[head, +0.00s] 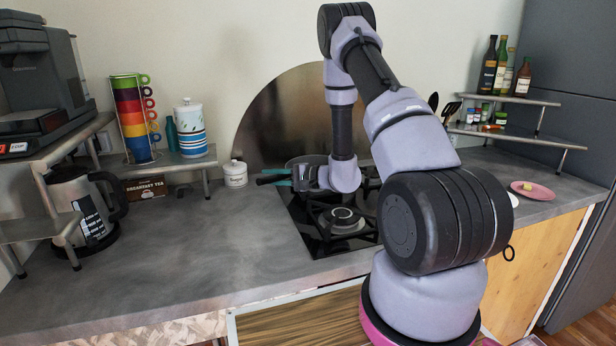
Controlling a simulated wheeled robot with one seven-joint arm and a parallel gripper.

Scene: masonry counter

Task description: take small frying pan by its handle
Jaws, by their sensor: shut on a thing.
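A dark handle (268,180) sticks out to the left over the hob's left edge. My gripper (288,181) points left with its teal fingers at this handle and is shut on it. The exact finger contact is small and partly hidden. I cannot tell whether the pan rests on the hob or is lifted.
A white lidded jar (235,175) stands just left of the handle. The hob's front burner (343,219) is bare. A kettle (86,204) and a coffee machine (45,75) are at the left. A pink plate (532,191) lies at the right. The counter's front left is clear.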

